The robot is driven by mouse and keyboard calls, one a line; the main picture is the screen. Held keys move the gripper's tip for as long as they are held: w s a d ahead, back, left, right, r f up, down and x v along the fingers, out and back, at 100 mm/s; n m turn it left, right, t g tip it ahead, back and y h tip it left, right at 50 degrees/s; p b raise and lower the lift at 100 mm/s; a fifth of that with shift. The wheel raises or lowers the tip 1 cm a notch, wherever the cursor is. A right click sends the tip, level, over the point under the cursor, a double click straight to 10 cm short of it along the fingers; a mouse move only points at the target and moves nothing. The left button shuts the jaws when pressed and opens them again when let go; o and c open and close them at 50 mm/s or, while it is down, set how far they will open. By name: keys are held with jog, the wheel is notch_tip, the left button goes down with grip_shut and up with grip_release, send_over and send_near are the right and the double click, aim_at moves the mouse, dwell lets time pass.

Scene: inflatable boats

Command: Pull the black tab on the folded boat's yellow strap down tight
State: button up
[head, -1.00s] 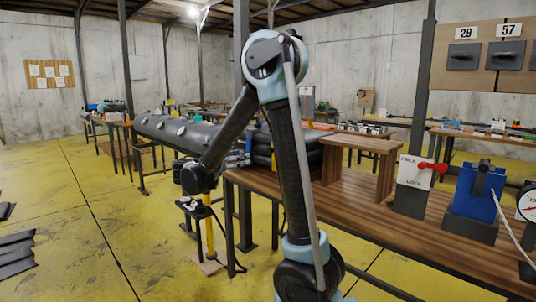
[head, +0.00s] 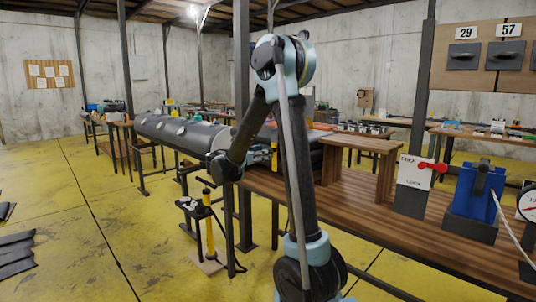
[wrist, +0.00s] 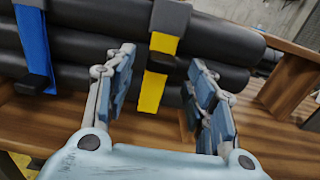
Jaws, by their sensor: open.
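The folded boat (wrist: 85,47) is a stack of black rolls on the wooden bench, partly hidden behind my arm in the head view. Its yellow strap (wrist: 153,92) runs down the front of the rolls, below a grey buckle (wrist: 170,17). The black tab (wrist: 160,62) seems to be the dark piece across the strap below the buckle. My gripper (wrist: 160,66) is open and empty, with one finger left of the strap and one right of it.
A blue strap (wrist: 33,42) with a dark end lies on the rolls to the left. A small wooden stand (head: 360,150), a lever box (head: 414,185) and a blue device (head: 475,200) stand along the bench (head: 345,215) to the right. A hand pump (head: 208,230) stands on the floor.

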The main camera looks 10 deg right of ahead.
jog(key=shift+x, duration=1.9)
jog(key=shift+f, duration=0.1)
grip_shut()
